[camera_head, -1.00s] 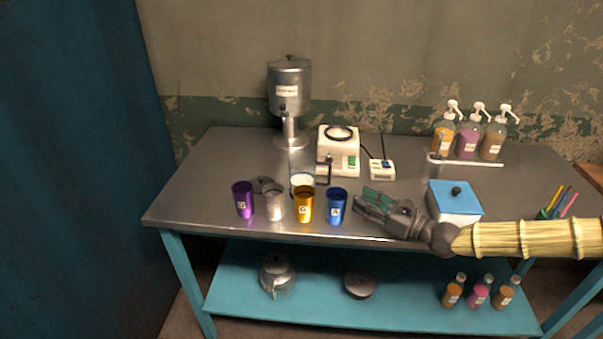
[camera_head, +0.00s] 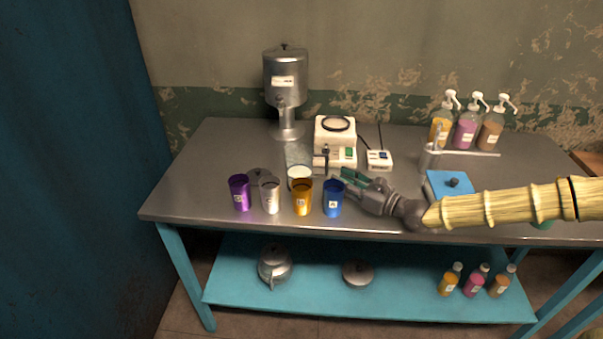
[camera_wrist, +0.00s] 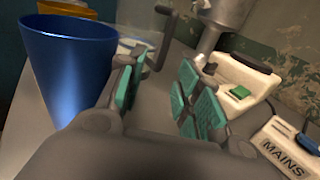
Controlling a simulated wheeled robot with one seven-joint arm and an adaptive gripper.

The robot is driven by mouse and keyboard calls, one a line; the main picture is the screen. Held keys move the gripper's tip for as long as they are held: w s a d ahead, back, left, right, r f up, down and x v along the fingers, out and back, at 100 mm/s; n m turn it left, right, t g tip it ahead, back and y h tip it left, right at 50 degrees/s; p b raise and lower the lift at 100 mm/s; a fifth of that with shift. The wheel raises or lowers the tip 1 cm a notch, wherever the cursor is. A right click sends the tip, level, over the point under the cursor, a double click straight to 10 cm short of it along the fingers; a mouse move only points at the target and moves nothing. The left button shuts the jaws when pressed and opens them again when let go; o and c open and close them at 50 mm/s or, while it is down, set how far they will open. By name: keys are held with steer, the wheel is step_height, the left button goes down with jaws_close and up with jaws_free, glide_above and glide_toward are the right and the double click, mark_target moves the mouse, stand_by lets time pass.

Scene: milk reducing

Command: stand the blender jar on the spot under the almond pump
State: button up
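The blender jar (camera_head: 299,158) is clear with white liquid low inside and a dark handle (camera_head: 325,160) on its right side. It stands on the table left of the white blender base (camera_head: 346,157). My gripper (camera_head: 346,178) is open and empty, just right of the jar, with its green pads apart. In the wrist view the jar's handle (camera_wrist: 165,38) shows beyond the gap between my fingers (camera_wrist: 158,85); I see no grasp. Three pump bottles stand at the back right: yellow (camera_head: 441,130), pink (camera_head: 466,132) and brown (camera_head: 491,134). Their labels are too small to read.
Purple (camera_head: 240,194), silver (camera_head: 270,197), gold (camera_head: 302,198) and blue (camera_head: 333,199) cups line the front edge. The blue cup (camera_wrist: 62,65) is close left of my fingers.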

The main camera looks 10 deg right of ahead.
mark_target(307, 169)
steer(key=shift+p+x, duration=0.65)
steer(key=shift+x, duration=1.85)
steer(key=shift+c, duration=0.4)
jaws_close()
